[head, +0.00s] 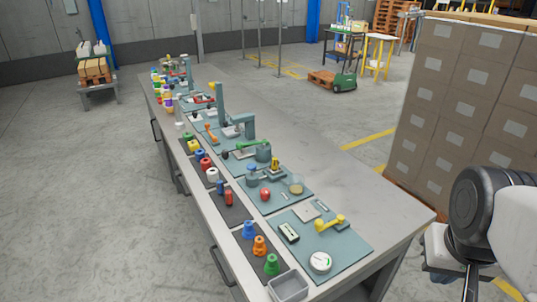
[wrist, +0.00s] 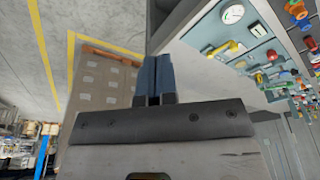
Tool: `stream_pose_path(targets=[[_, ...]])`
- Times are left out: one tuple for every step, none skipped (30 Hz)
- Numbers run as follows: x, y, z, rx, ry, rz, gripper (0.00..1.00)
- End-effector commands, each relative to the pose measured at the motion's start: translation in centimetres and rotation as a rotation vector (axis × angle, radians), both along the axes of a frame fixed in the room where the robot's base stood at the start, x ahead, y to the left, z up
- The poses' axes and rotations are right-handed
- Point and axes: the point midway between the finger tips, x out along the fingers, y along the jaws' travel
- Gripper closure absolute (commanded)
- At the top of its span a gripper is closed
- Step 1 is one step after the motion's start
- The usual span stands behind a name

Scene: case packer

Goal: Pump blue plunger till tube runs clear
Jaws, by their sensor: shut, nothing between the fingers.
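A small device with a blue top (head: 252,170), which looks like the blue plunger, stands on a teal mat (head: 262,201) midway along the bench. A yellow-and-dark part (head: 275,164) and a round pale dish (head: 296,186) are beside it. I cannot make out a tube or its contents at this size. My gripper's fingers (wrist: 158,78) are shut and empty in the wrist view, off the bench's near end and well away from the blue-topped device. In the head view my arm is at the right edge; the fingertips are not clear there.
The long grey bench (head: 375,190) carries several teal mats with fixtures. Nearest are a white dial (head: 320,262), a yellow handle (head: 330,223), a grey bin (head: 288,287) and blue, orange and green cones (head: 260,246). A red knob (head: 265,194) sits near the device. Stacked cartons (head: 455,110) stand right.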

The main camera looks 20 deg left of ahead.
Motion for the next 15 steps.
stream_pose_path(targets=[[0.2,0.0,0.0,-0.001,0.001,0.001,1.0],[0.3,0.0,0.1,-0.002,0.001,0.001,1.0],[0.5,0.1,0.2,-0.005,0.002,0.001,1.0],[0.7,0.1,0.3,-0.007,0.002,0.001,1.0],[0.9,0.1,0.3,-0.011,0.003,0.002,1.0],[1.2,0.2,0.5,-0.015,0.005,0.003,1.0],[1.5,0.3,0.5,-0.018,0.006,0.004,1.0],[1.8,0.3,0.6,-0.021,0.008,0.004,1.0],[2.3,0.4,0.8,-0.028,0.011,0.005,1.0],[2.7,0.5,0.9,-0.033,0.012,0.004,1.0],[3.1,0.6,1.1,-0.039,0.013,0.005,1.0],[3.8,0.7,1.2,-0.046,0.015,0.008,1.0],[4.3,0.9,1.4,-0.052,0.016,0.007,1.0],[4.8,1.0,1.6,-0.059,0.017,0.008,1.0],[5.5,1.2,1.8,-0.067,0.018,0.009,1.0]])
